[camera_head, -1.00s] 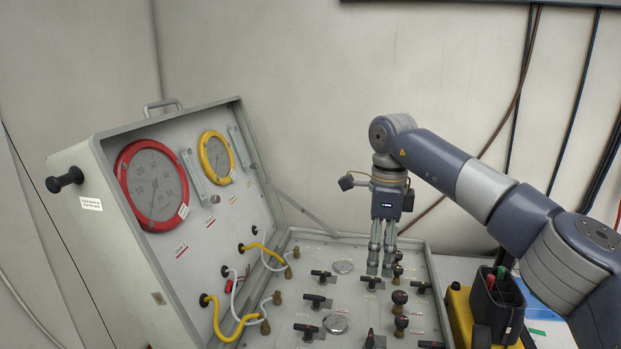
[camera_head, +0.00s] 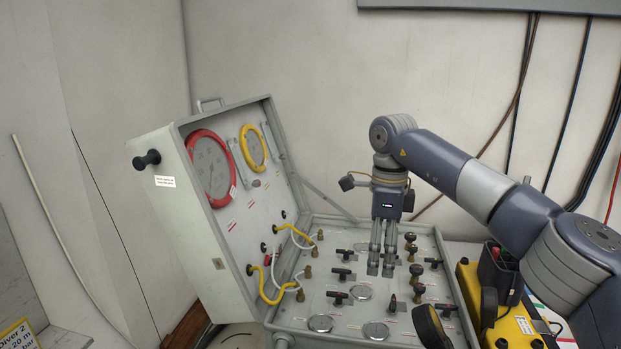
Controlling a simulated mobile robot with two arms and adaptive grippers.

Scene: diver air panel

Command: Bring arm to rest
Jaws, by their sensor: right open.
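My right gripper (camera_head: 382,262) points down over the back part of the air panel's base (camera_head: 300,318). Its two fingers are close to parallel with a narrow gap between them, and nothing shows between them. The fingertips are near the black-handled valves; I cannot tell whether they touch the panel. My right arm (camera_head: 485,185) reaches in from the right edge and bends down at the wrist. My left gripper is not in view.
The panel's open lid (camera_head: 225,240) stands at the left with a red gauge (camera_head: 210,168) and a yellow gauge (camera_head: 253,147). Yellow hoses (camera_head: 268,288) loop from lid to base. A yellow case (camera_head: 512,325) stands right of the panel, under my arm. Cables hang on the back wall.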

